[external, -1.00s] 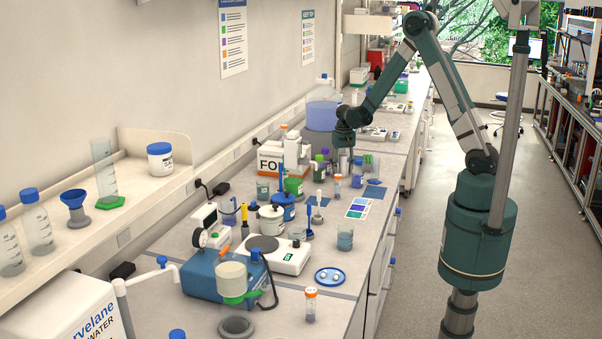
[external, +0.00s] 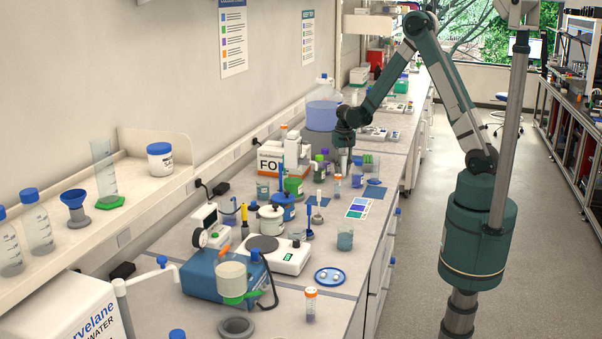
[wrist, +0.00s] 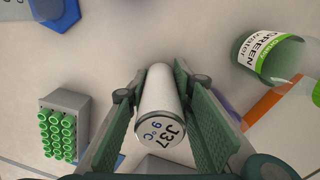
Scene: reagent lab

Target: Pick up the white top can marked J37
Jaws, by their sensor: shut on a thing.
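The can marked J37 (wrist: 166,128) has a white top with "J37" and "9 °C" printed on it and a pale, smooth body. In the wrist view it lies between the two green padded fingers of my gripper (wrist: 158,88), which is shut on it.
In the wrist view a green-labelled bottle (wrist: 272,55) stands to the right and a grey rack of green tubes (wrist: 58,132) to the left.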

